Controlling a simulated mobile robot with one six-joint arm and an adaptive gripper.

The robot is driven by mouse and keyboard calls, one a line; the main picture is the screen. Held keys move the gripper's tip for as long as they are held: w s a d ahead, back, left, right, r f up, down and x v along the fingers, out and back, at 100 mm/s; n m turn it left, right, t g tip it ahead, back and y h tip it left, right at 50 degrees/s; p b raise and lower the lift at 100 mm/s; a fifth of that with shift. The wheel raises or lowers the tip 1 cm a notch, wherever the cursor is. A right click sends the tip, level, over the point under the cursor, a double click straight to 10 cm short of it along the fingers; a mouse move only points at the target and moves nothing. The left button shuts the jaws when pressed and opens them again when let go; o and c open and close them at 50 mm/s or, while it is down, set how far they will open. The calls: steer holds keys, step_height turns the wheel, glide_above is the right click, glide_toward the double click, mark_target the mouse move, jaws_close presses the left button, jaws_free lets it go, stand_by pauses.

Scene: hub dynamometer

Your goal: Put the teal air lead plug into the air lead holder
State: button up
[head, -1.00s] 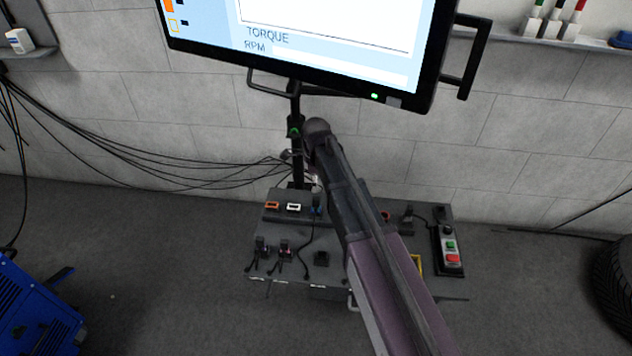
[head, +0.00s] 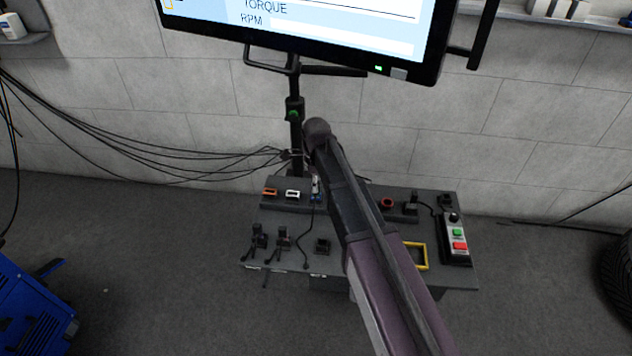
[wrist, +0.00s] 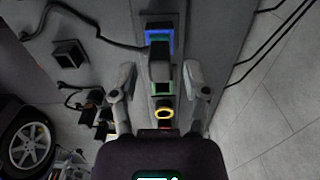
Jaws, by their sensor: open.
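In the wrist view a dark plug (wrist: 160,68) with a faint teal-green band stands at a blue-rimmed slot (wrist: 158,34) on the raised strip. A black lead runs from it to the left. My gripper (wrist: 160,80) is open, with one finger on each side of the strip near the plug; contact is not clear. In the head view the blue-rimmed slot (head: 316,196) shows just left of my arm, which hides part of the strip. A square black socket (head: 322,246) sits in front; it also shows in the wrist view (wrist: 69,54). I cannot tell which piece is the air lead holder.
Orange (head: 270,192) and white (head: 292,194) slots lie left on the strip. Two dark plugs with leads (head: 282,239) stand front left. A yellow frame (head: 416,256) and a button box (head: 456,240) are right. The monitor (head: 300,30) hangs above.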

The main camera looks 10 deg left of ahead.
steer(key=shift+f+b, duration=0.85)
steer(key=shift+f, duration=0.35)
jaws_close()
steer(key=shift+r, duration=0.15)
steer(key=shift+r+p, duration=1.85)
steer(key=shift+p, duration=0.15)
steer(key=shift+r, duration=0.1)
